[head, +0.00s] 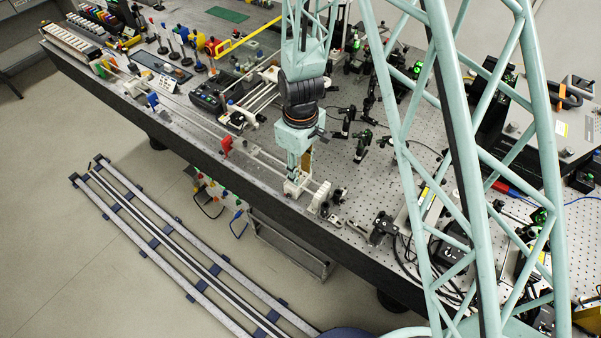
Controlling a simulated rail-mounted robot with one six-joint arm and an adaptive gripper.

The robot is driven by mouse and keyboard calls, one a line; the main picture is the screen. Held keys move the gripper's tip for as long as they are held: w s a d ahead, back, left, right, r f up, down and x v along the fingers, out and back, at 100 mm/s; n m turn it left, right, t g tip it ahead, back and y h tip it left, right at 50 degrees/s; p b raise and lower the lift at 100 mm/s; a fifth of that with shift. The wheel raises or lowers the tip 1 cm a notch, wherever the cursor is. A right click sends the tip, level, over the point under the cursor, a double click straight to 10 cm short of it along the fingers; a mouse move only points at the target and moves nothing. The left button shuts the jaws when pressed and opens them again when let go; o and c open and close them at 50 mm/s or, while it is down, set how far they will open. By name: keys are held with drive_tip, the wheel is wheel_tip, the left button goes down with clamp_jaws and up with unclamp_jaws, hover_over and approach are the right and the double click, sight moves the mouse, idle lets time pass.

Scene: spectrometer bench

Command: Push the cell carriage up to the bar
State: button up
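My gripper (297,172) points down over the right end of a long rail (190,122) along the bench's front edge. Just under and against its fingers is a pale carriage (293,190), which I take for the cell carriage; my gripper hides much of it. An amber-brown upright piece (307,160) shows beside the fingers. A white crosswise piece (319,197), perhaps the bar, stands just right of the carriage. The gap between them is too small to judge. The finger opening is not clear from this view.
A red block (226,147) and a blue block (152,100) sit further left on the rail. Dark small parts (336,196) lie right of the rail end. Optics mounts (362,145) crowd the perforated bench behind. The floor rails (180,248) lie in front.

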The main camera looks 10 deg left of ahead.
drive_tip(key=shift+f, duration=0.55)
drive_tip(key=shift+c, duration=0.7)
drive_tip(key=c, duration=0.8)
